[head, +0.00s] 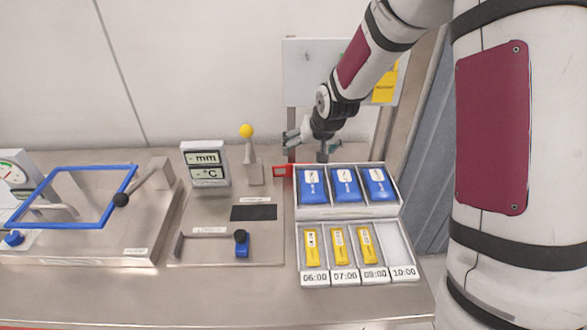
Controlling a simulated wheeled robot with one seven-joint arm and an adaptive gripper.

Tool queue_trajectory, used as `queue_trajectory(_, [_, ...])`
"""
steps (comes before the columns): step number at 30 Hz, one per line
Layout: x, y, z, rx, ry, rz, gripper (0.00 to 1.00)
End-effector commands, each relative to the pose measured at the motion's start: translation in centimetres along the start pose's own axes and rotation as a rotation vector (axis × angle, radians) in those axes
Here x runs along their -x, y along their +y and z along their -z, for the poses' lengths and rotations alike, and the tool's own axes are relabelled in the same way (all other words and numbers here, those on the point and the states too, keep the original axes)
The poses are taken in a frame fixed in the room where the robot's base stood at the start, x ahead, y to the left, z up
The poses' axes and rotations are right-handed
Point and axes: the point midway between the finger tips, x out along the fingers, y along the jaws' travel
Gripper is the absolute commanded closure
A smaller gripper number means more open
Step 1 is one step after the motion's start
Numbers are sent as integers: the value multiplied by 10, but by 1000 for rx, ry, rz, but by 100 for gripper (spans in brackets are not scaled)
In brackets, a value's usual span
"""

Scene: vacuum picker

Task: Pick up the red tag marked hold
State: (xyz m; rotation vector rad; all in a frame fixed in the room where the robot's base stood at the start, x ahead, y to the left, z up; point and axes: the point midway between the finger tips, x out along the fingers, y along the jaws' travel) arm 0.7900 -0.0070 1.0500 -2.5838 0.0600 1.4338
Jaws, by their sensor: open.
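A small red piece (283,171) shows at the back of the bench, left of the blue packets. It may be the red tag, but it is too small to read any marking. My gripper (307,147) is open, with nothing seen between its fingers. It is just above and to the right of the red piece in the picture. I cannot tell how far apart they are in depth.
A tray holds blue packets (345,184) and a lower tray holds yellow sticks (339,246), its right slot empty. A display (206,165), a yellow-knobbed lever (247,131) and a blue frame (128,178) stand left. A board with a yellow tag (385,86) stands behind.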

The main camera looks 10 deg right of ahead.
Motion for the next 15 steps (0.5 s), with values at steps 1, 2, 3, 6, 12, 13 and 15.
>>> queue_trajectory(1, [-5, -1, 0, 1, -1, 0, 5])
queue_trajectory(2, [-10, -1, 0, 2, -2, 0, 5])
queue_trajectory(3, [-17, -1, -1, 2, -4, 0, 5])
queue_trajectory(6, [-36, -1, -1, 3, -3, 0, 5])
queue_trajectory(12, [-67, 0, 0, 2, -1, -1, 5])
queue_trajectory(13, [-70, 0, 0, 2, -1, -1, 5])
queue_trajectory(15, [-75, 0, -1, 2, -2, -1, 5])
